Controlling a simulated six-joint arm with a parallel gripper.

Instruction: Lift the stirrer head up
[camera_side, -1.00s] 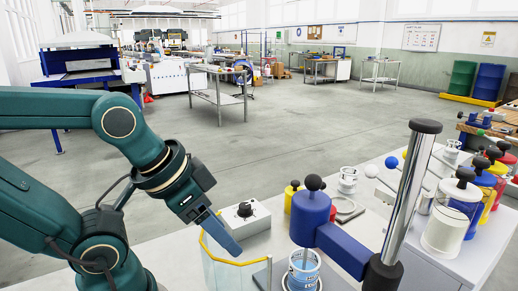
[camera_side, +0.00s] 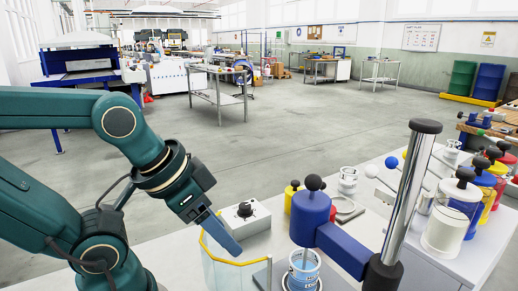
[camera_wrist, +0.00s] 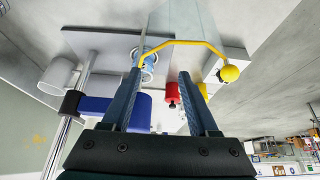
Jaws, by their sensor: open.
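The blue stirrer head (camera_side: 311,217) has a dark ball knob on top and sits on a blue arm clamped to an upright steel column (camera_side: 409,195). A clear cup with a blue band (camera_side: 303,272) stands directly below it. My gripper (camera_side: 229,246) is to the left of the head, apart from it, beside a yellow-edged clear guard (camera_side: 218,262). In the wrist view my gripper (camera_wrist: 158,75) shows two separated fingers with nothing held between them. The stirrer head also shows in the wrist view (camera_wrist: 140,110), partly hidden behind the left finger.
A white control box with a black knob (camera_side: 244,216) stands behind the guard. Yellow, blue and red knobbed containers (camera_side: 485,185) and a clear jar (camera_side: 446,230) stand on the right bench. Open floor lies behind the bench.

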